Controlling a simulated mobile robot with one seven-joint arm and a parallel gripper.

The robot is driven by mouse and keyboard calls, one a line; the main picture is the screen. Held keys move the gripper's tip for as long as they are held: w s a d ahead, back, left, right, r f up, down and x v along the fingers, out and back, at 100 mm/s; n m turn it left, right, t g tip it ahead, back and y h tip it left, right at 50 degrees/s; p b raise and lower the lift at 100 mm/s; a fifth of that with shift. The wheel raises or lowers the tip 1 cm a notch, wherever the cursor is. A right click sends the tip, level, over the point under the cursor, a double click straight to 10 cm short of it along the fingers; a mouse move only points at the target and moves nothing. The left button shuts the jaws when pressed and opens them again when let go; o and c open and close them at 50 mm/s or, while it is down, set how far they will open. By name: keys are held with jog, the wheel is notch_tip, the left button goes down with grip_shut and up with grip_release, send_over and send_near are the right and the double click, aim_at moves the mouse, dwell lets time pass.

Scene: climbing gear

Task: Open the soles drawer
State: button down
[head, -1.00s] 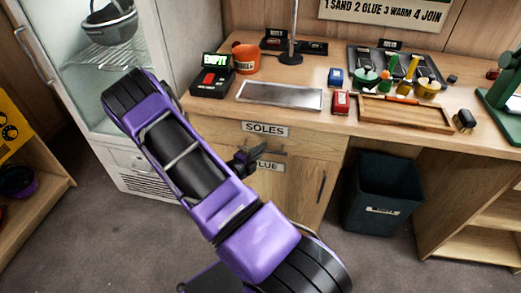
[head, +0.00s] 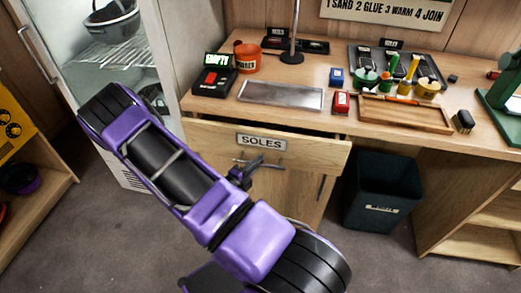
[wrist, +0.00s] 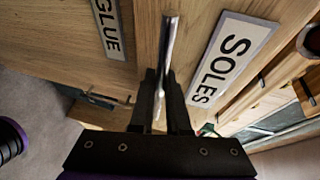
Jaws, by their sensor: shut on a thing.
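The soles drawer (head: 310,148) is pulled out from under the bench, with a dark gap showing above its front. Its SOLES label (head: 261,142) faces me, and the label also shows in the wrist view (wrist: 229,57). The metal bar handle (head: 268,164) sits below the label. My gripper (head: 246,172) is at the handle, left of its middle. In the wrist view my gripper (wrist: 162,90) has its dark fingers shut around the handle bar (wrist: 170,45). The drawer's inside is mostly hidden in the head view.
The GLUE label (wrist: 106,22) is on the front below the drawer. A dark bin (head: 383,195) stands right of the cabinet. A glass-door cabinet (head: 100,60) is at the left. The bench top (head: 300,75) holds a metal plate, tins and a wooden tray.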

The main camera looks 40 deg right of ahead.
jog(key=s+a+p, duration=0.1)
jog(key=s+a, duration=1.4)
jog(key=a, duration=0.3)
jog(key=shift+s+p, duration=0.15)
jog(key=shift+p, duration=0.25)
jog(key=c, duration=1.2)
grip_release()
jog(key=shift+o, duration=0.2)
jog(key=v, duration=1.7)
jog(key=shift+a, duration=0.25)
jog(key=shift+r, duration=0.1)
